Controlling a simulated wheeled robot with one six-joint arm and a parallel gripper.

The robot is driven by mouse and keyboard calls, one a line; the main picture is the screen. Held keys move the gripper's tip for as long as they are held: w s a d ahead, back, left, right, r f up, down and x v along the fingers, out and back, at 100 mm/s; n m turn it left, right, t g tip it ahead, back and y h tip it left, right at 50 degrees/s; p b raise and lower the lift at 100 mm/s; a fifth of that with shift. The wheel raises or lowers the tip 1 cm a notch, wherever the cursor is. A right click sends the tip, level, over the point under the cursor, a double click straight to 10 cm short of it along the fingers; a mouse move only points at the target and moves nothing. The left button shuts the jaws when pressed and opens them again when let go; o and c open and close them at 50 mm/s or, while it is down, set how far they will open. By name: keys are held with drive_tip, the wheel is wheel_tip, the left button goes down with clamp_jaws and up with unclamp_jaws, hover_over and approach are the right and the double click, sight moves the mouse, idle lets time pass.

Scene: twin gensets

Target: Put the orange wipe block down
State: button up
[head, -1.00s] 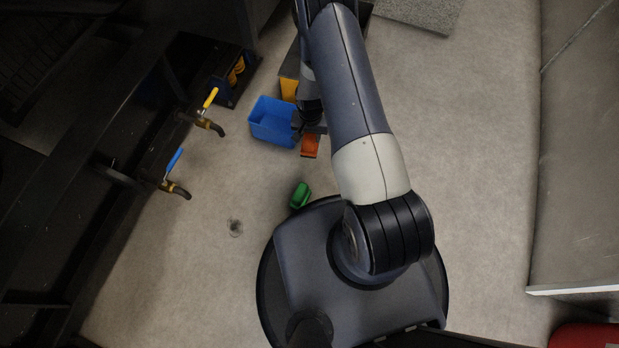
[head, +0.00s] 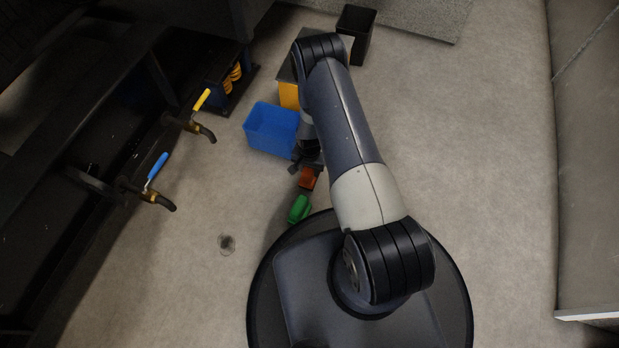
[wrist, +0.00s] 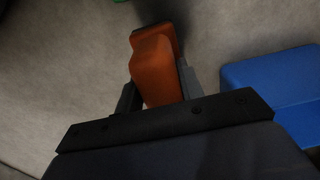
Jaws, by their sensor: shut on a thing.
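The orange wipe block (head: 308,179) is held by my gripper (head: 307,168), just in front of the blue bin in the head view. In the wrist view the orange block (wrist: 156,68) sits between the two fingers of my gripper (wrist: 156,88), which is shut on it. The far end of the block sticks out past the fingertips. A dark shadow lies on the floor beside it. I cannot tell exactly how high the block is above the floor.
A blue bin (head: 268,130) stands left of my gripper; it also shows in the wrist view (wrist: 275,88). A green object (head: 299,209) lies near my base. A yellow container (head: 289,95) and black bin (head: 356,34) stand behind. Valves with yellow (head: 201,99) and blue (head: 157,166) handles jut out left.

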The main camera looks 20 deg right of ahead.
drive_tip(key=shift+f+b, duration=0.75)
drive_tip(key=shift+f, duration=1.35)
drive_tip(key=shift+f, duration=0.15)
drive_tip(key=o, duration=1.2)
wheel_tip(320, 180, up, 12)
drive_tip(key=p, duration=0.5)
drive_tip(key=shift+r, duration=0.2)
